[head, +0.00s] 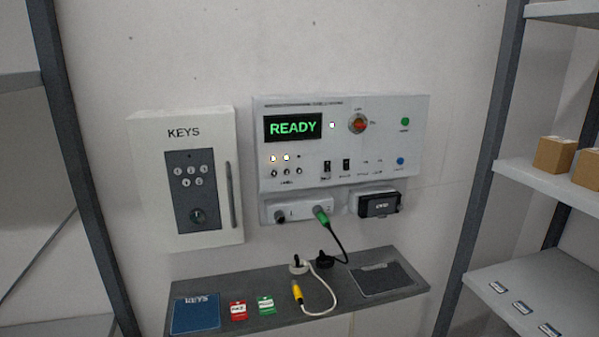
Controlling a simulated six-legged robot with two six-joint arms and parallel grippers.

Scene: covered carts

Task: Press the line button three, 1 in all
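A grey control panel (345,112) hangs on the wall, and its display (293,127) reads READY in green. Below the display is a row of three small dark buttons over a label too small to read surely. The rightmost of them, likely line button three (299,172), sits under a small lamp (298,157) that looks dark. The lamps over the left (273,159) and middle (286,158) buttons are lit. Nothing covers the buttons. Neither of my grippers is in view.
A KEYS box (183,145) hangs left of the panel. Below, a green plug (321,214) sits in a socket box. A narrow shelf (230,270) holds cables and cards. Racks stand at both sides.

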